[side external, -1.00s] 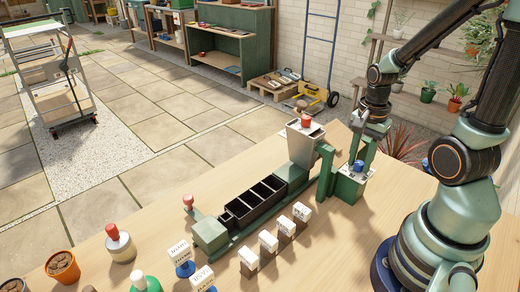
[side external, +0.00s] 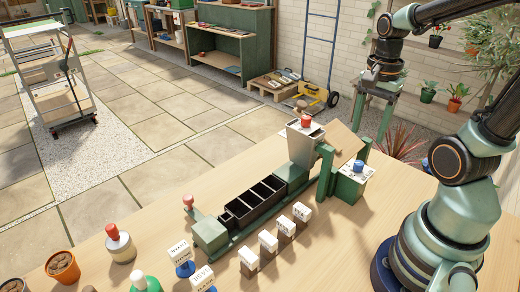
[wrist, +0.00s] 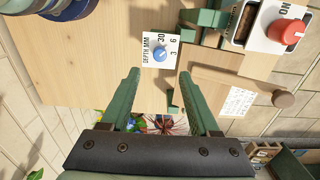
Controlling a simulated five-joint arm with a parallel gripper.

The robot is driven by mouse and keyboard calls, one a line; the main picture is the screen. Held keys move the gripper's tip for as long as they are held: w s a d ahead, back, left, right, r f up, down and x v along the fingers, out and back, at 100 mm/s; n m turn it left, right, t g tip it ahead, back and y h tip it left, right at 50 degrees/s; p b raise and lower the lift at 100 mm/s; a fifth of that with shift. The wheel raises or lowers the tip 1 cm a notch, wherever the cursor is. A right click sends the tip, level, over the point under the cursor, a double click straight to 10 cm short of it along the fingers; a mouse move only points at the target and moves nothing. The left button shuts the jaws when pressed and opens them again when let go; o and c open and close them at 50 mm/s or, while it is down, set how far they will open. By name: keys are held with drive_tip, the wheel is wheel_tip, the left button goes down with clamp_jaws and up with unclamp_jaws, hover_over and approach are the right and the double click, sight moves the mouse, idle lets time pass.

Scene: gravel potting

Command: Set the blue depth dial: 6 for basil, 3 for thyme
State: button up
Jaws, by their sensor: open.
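The blue depth dial (side external: 358,166) sits on top of a green box with a white face at the right end of the green machine. In the wrist view the dial (wrist: 161,53) is on a white plate (wrist: 148,41) marked "DEPTH MM" with several numbers. I cannot tell which number the dial points to. My gripper (side external: 375,143) is raised above and behind the dial. In the wrist view its green fingers (wrist: 158,73) are apart and empty, with the dial showing beyond the gap. Nothing touches the dial.
The machine's hopper with a red knob (side external: 305,121) stands left of the dial, beside a tan panel (side external: 345,141). A black compartment tray (side external: 255,202) runs leftward. Several white-labelled blocks (side external: 268,240) stand in front. A terracotta pot (side external: 63,267) is at far left.

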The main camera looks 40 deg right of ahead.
drive_tip(key=shift+r, duration=1.4)
drive_tip(key=w+a+r+n+t, duration=0.1)
drive_tip(key=w+a+n+t, duration=0.1)
drive_tip(key=a+n, duration=0.4)
drive_tip(key=w+a+r+n+t, duration=0.2)
drive_tip(key=a+n, duration=0.4)
drive_tip(key=n, duration=0.6)
drive_tip(key=shift+w+a+t, duration=0.2)
drive_tip(key=shift+w+t, duration=0.6)
drive_tip(key=shift+w, duration=0.2)
drive_tip(key=shift+r, duration=0.1)
drive_tip(key=shift+c, duration=0.2)
